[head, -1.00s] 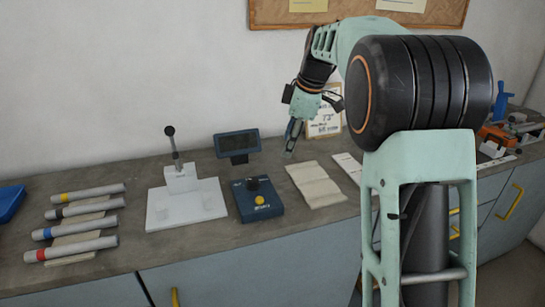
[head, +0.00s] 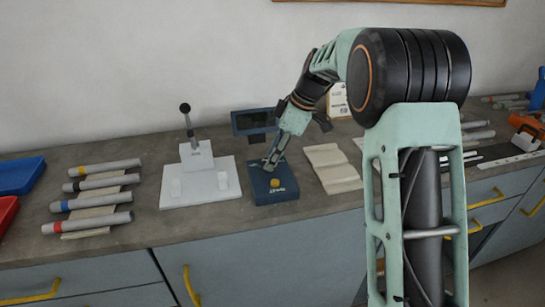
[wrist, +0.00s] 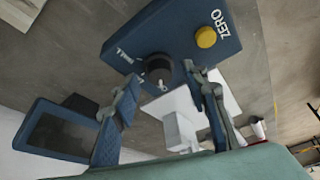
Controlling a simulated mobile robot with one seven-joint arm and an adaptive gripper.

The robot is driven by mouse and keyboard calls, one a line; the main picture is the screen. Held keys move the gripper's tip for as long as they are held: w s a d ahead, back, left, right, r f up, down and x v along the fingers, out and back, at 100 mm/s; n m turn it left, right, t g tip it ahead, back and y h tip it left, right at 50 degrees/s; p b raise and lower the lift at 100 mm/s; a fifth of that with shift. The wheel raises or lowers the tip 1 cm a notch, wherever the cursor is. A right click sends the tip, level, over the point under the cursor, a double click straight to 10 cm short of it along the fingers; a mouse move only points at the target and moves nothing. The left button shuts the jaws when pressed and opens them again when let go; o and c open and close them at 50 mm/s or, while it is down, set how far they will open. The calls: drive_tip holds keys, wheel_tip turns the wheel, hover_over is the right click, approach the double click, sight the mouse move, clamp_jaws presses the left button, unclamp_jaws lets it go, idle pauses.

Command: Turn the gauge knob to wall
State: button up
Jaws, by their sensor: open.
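The gauge box (head: 262,196) is a small blue block on the counter with a yellow button (head: 277,183). The wrist view shows the box (wrist: 130,32) from above, with its round black knob (wrist: 157,68) and the yellow button (wrist: 206,37) next to the word ZERO. The knob has a small white mark on its lower side. Other lettering by the knob is too small to read surely. My gripper (head: 270,164) points down at the box and hides the knob in the head view. In the wrist view my gripper (wrist: 161,76) is open, one finger on either side of the knob; contact cannot be told.
A dark display (head: 254,122) stands behind the box. A white stand with a black-balled lever (head: 197,155) is to the left. Several banded tubes (head: 95,205) lie on a rack farther left.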

drive_tip(key=shift+a+f, duration=0.15)
drive_tip(key=shift+f, duration=0.25)
drive_tip(key=shift+c, duration=0.3)
clamp_jaws()
